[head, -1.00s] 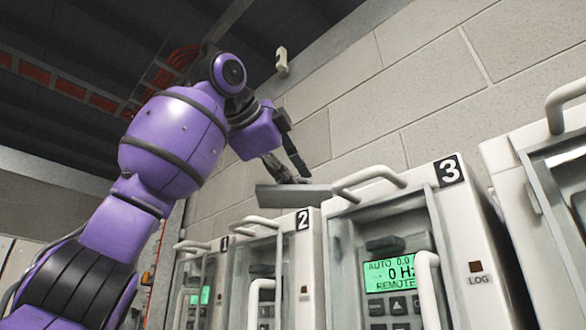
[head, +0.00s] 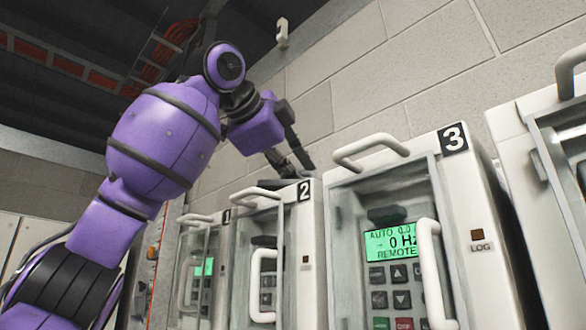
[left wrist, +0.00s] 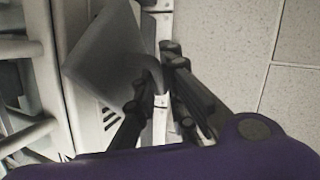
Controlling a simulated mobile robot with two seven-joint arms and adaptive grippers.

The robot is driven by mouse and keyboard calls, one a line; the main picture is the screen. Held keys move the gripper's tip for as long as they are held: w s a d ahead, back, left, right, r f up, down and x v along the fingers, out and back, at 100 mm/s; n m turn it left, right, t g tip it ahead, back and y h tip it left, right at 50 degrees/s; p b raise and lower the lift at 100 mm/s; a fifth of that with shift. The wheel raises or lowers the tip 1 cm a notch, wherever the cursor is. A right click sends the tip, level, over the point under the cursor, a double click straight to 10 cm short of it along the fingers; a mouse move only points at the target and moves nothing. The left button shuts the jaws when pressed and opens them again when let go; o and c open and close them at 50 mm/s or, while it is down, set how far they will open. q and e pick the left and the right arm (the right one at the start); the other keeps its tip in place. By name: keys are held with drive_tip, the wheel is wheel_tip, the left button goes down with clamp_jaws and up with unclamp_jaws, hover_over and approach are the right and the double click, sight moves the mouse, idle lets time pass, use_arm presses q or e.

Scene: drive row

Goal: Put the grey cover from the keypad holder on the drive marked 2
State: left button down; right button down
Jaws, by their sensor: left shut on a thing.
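The drive marked 2 (head: 312,245) stands in the row between drives 1 and 3. My left gripper (head: 288,165) is at its top, toward the wall. In the left wrist view it is shut on the curved grip of the grey cover (left wrist: 103,58), a flat plate reaching left from the fingers. In the head view only a thin dark edge of the cover (head: 275,184) shows by the top of drive 2. Whether the cover touches the drive cannot be told. The keypad holder cannot be made out. My right gripper is not in view.
Drive 3 (head: 478,205) has a green lit display and white handles close to the right. Drive 1 (head: 200,262) is to the left, also with a lit display. Another drive (head: 515,135) stands at the far right. A block wall (head: 440,70) rises behind the row.

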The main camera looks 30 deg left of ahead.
use_arm(q)
drive_tip(key=shift+f, duration=0.55)
drive_tip(key=c, duration=1.7)
unclamp_jaws()
drive_tip(key=shift+c, duration=0.2)
drive_tip(key=v, duration=1.2)
